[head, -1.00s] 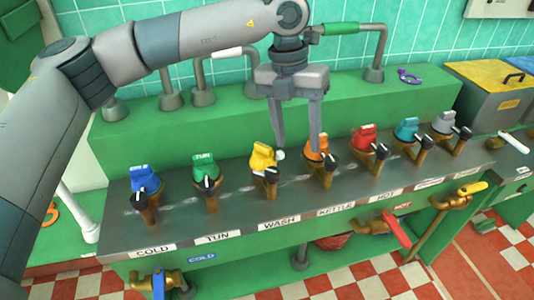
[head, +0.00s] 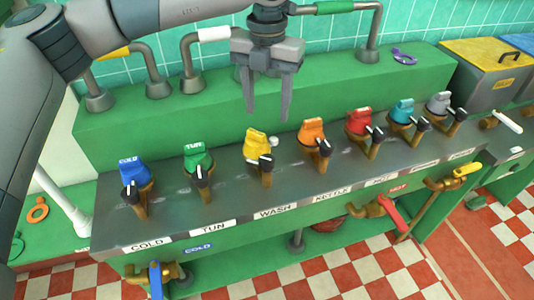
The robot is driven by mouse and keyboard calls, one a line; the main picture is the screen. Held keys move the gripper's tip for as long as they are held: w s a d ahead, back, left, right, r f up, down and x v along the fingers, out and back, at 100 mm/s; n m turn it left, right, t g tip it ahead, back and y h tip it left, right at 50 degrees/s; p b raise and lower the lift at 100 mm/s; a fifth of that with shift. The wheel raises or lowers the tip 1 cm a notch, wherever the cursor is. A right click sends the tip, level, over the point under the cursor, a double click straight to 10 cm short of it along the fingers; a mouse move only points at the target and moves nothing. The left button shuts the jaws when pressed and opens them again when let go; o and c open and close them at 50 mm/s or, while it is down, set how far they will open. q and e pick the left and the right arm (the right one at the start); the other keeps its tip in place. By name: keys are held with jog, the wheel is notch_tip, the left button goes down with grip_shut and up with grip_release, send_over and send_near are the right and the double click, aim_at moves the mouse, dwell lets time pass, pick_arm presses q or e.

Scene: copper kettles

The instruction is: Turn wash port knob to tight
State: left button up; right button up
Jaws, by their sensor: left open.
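The yellow knob (head: 257,143) stands on the port above the WASH label (head: 274,211), on the grey panel. A small white round piece sits just right of the knob. My left gripper (head: 267,118) hangs above and slightly behind the yellow knob, fingers pointing down, open and empty. It appears apart from the knob. Any tight marking is too small to read. My right gripper is not in view.
A blue knob (head: 134,172) and green knob (head: 197,157) stand left of the yellow one. An orange knob (head: 312,132), red knob (head: 359,122), teal knob (head: 403,111) and grey knob (head: 438,103) stand right. Pipes rise from the green ledge (head: 330,95) behind.

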pick_arm(q)
jog(key=p, duration=0.1)
send_over(267, 159)
notch_tip(267, 159, down, 4)
notch_tip(267, 159, down, 10)
jog(key=shift+r+p, duration=0.1)
jog(key=shift+p, duration=1.1)
jog(key=shift+f, duration=0.95)
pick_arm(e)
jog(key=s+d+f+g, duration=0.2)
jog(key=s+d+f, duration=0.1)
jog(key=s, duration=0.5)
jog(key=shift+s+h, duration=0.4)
pick_arm(q)
jog(key=c, duration=1)
